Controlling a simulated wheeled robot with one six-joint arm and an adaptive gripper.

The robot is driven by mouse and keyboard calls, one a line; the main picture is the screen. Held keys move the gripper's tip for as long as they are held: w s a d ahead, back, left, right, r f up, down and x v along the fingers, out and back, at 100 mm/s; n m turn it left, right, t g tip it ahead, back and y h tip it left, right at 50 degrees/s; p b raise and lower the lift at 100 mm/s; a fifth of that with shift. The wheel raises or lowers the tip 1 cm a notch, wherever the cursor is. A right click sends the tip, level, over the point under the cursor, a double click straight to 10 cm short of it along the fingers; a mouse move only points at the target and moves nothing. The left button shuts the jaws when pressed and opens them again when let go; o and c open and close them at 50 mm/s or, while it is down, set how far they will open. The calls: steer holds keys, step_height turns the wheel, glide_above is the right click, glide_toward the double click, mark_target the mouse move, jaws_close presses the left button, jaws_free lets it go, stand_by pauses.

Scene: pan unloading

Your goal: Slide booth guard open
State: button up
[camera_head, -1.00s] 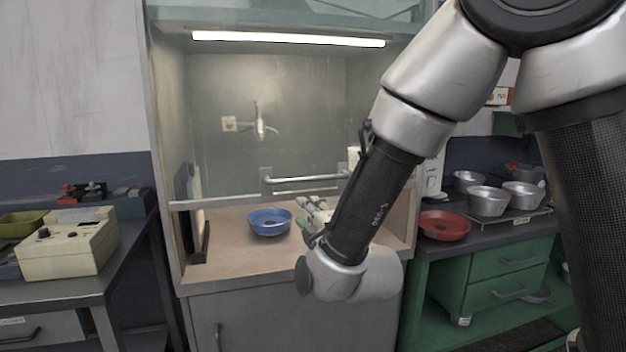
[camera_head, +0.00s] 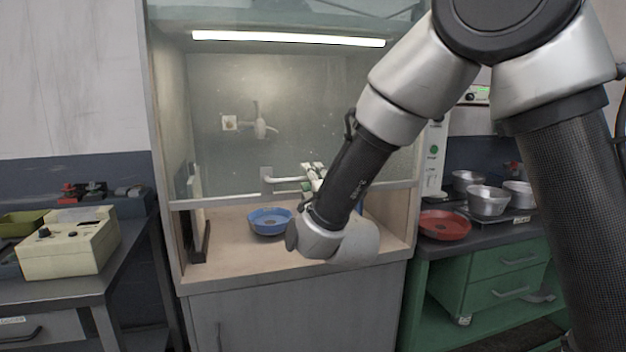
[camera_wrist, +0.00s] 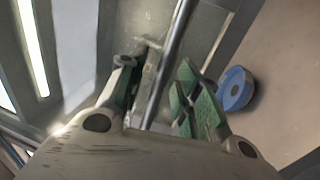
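The booth guard (camera_head: 225,160) is a clear pane across the upper front of the booth. Its lower rail (camera_head: 225,202) sits above the booth floor, leaving a gap below. A silver handle bar (camera_head: 284,181) is fixed near its bottom and also shows in the wrist view (camera_wrist: 176,45). My gripper (camera_head: 313,176) is at the right part of the handle, partly hidden by my own wrist. In the wrist view, my gripper (camera_wrist: 156,67) is open, with the bar running between its green-padded fingers. Whether a finger touches the bar is unclear.
A blue pan (camera_head: 268,222) sits on the booth floor (camera_head: 235,255) and also shows in the wrist view (camera_wrist: 236,88). A cream control box (camera_head: 68,245) stands on the left bench. A red pan (camera_head: 445,225) and metal pots (camera_head: 488,200) are on the right counter.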

mark_target(308, 66)
jaws_close()
step_height(308, 66, up, 25)
steer(key=shift+r, duration=0.15)
stand_by(0.3)
jaws_free()
steer(key=v, duration=1.2)
stand_by(0.3)
